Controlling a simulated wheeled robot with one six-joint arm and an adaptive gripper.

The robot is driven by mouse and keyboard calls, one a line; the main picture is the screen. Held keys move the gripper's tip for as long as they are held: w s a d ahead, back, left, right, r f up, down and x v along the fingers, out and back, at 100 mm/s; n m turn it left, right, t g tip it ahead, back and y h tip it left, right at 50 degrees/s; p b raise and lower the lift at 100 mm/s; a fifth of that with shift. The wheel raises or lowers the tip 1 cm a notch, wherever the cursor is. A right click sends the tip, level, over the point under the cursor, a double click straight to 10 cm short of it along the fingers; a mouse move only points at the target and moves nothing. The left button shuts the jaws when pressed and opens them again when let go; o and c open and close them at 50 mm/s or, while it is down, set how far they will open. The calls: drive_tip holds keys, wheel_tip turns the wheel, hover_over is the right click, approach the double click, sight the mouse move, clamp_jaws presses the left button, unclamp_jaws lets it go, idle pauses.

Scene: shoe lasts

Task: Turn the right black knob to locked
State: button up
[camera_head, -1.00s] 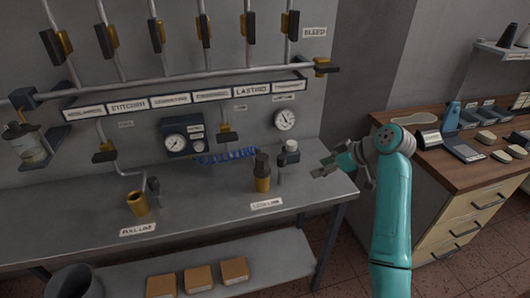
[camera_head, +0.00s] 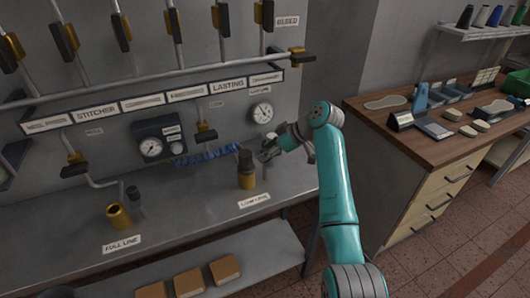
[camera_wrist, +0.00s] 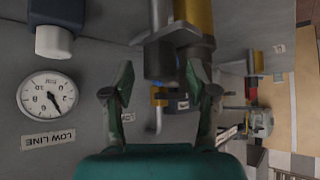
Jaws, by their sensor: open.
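The right black knob (camera_wrist: 160,60) is a dark cylinder on a grey stem. In the wrist view it is between my gripper's open fingers (camera_wrist: 159,78), with a visible gap to each fingertip. It stands beside the brass fitting with the dark top (camera_wrist: 195,22). In the head view my gripper (camera_head: 266,154) is just right of that brass fitting (camera_head: 246,172), behind the low line label, and largely hides the knob. The left black knob (camera_head: 135,197) stands beside the open brass cup (camera_head: 118,215) at the full line label. I cannot read a locked mark.
A round gauge (camera_head: 262,112) is on the wall behind my gripper. A dark gauge box (camera_head: 152,148) with a coiled blue hose (camera_head: 207,155) is further left. The bench (camera_head: 190,215) is clear in front.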

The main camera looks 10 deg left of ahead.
drive_tip(key=shift+a+f, duration=0.4)
drive_tip(key=shift+a, duration=0.05)
clamp_jaws()
